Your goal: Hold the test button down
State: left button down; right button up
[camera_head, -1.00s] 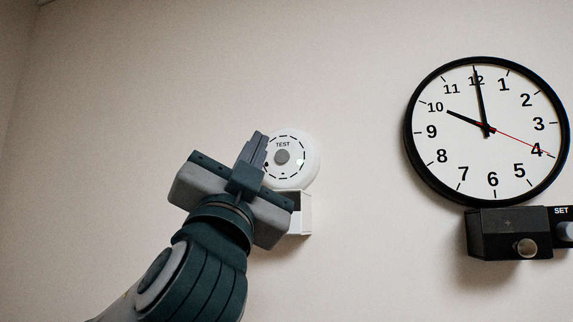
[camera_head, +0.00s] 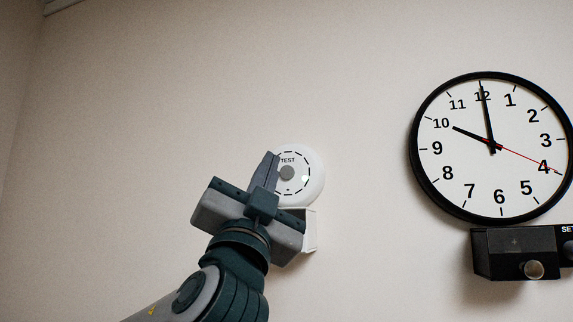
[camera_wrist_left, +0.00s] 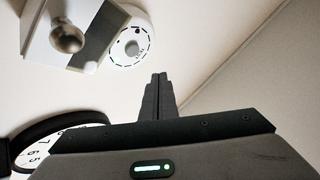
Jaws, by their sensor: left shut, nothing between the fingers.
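The round white detector (camera_head: 308,185) marked TEST is mounted on the wall. Its grey test button (camera_head: 287,173) is at its middle. In the left wrist view the detector (camera_wrist_left: 143,27) and the button (camera_wrist_left: 132,48) show at the top. My left gripper (camera_head: 270,158) is shut and empty, with its fingers pointing up just left of the button, overlapping the detector's left edge. In the left wrist view the fingertips (camera_wrist_left: 159,76) lie below and right of the button, with a visible gap in the picture. Depth to the wall is hard to judge. My right gripper is not in view.
A small white box (camera_head: 310,230) sits under the detector, partly hidden by my gripper; in the left wrist view it carries a round knob (camera_wrist_left: 68,38). A black-rimmed clock (camera_head: 495,190) and a black box with a knob (camera_head: 514,253) are to the right. The wall to the left is bare.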

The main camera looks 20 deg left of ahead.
aim_at(281, 176)
pick_arm(q)
jog(key=w, duration=0.3)
jog(key=shift+w+f+p, duration=0.1)
jog(key=shift+f+p, duration=0.05)
jog(key=shift+p, duration=0.2)
jog(key=shift+w+d, duration=0.1)
jog(key=shift+w, duration=0.9)
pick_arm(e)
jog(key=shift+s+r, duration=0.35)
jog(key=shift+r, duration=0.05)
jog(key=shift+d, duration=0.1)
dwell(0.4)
pick_arm(q)
jog(key=shift+b, duration=0.3)
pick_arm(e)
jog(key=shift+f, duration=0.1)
pick_arm(q)
jog(key=shift+w+b, duration=0.25)
jog(key=shift+b, duration=0.05)
jog(key=shift+w, duration=0.2)
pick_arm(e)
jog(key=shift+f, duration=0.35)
